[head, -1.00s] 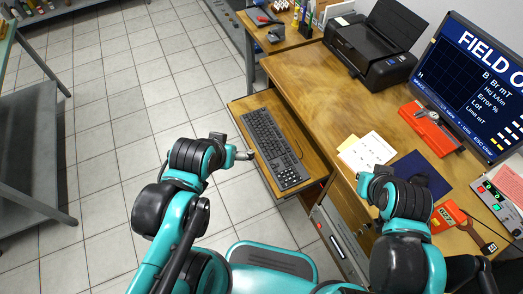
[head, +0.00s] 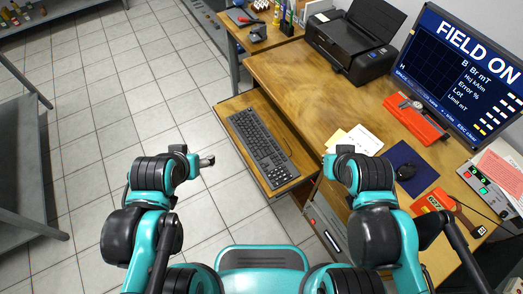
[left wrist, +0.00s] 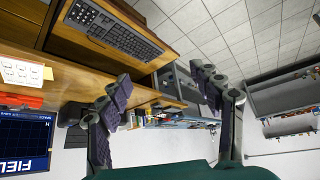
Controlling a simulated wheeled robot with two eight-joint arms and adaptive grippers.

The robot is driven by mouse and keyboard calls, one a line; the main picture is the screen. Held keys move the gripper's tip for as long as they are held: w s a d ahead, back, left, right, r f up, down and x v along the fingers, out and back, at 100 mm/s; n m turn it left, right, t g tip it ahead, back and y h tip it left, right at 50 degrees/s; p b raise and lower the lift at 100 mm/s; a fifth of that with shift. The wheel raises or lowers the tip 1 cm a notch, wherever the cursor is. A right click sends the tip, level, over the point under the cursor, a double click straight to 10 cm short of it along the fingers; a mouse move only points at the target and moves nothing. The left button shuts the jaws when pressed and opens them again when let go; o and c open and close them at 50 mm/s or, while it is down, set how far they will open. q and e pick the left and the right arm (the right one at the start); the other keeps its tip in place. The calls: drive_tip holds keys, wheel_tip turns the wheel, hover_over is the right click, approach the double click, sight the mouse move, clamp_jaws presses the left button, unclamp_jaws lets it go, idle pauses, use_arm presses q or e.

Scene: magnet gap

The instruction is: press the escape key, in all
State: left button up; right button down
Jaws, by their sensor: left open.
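A dark keyboard (head: 258,145) lies on a pulled-out wooden tray (head: 222,108) left of the desk. It also shows in the left wrist view (left wrist: 115,28), at the upper left. Its keys are too small to read, so I cannot pick out the escape key. My left gripper (head: 207,161) is left of the keyboard and apart from it. In the left wrist view, its two dark fingers stand wide apart with nothing between them. My right gripper (head: 329,164) is right of the tray, by the desk's near edge; its fingers are not clear.
The monitor (head: 460,70) reads FIELD ON, with an ESC clear hint along its bottom. A printer (head: 350,45), white sheets (head: 362,140), a red case with a caliper (head: 415,120), a blue mat (head: 415,160) and a control box (head: 490,185) occupy the desk. Floor left of the tray is clear.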

use_arm(q)
clamp_jaws()
idle(1.1)
